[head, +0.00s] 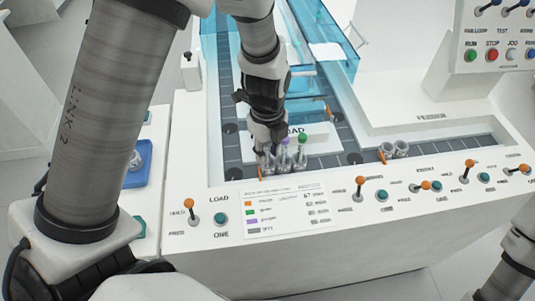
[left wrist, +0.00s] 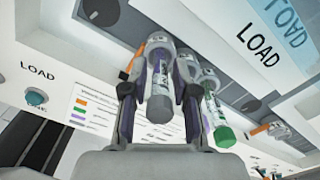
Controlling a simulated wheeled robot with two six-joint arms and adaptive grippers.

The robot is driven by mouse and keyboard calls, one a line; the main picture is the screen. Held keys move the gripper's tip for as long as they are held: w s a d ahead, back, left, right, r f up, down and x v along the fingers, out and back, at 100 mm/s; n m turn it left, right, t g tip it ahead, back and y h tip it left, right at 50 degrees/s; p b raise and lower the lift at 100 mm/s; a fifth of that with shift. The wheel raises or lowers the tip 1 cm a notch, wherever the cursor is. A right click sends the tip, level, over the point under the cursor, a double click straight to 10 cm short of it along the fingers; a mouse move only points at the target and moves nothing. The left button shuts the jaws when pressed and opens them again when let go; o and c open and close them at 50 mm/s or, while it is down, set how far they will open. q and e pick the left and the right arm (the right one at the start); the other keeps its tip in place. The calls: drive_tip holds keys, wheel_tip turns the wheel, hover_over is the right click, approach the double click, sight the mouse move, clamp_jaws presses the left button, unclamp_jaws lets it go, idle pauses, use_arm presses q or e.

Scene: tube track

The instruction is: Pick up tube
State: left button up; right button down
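My left gripper (head: 267,150) reaches down from above at the left end of a short row of clear tubes by the LOAD plate. Just to the right are a purple-capped tube (head: 284,155) and a green-capped tube (head: 302,155); the green cap also shows in the left wrist view (left wrist: 224,137). My gripper partly hides the leftmost tube in the head view. My right gripper is out of view.
The white console front (head: 330,215) carries orange-tipped levers and teal buttons. A grey track (head: 345,157) and blue clear covers (head: 335,60) lie behind the tubes. A blue tray (head: 137,165) is at the left.

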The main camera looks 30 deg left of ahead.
use_arm(q)
clamp_jaws()
wheel_tip(320, 180, up, 10)
drive_tip(key=shift+r+p, duration=0.1)
drive_tip(key=shift+p, duration=0.55)
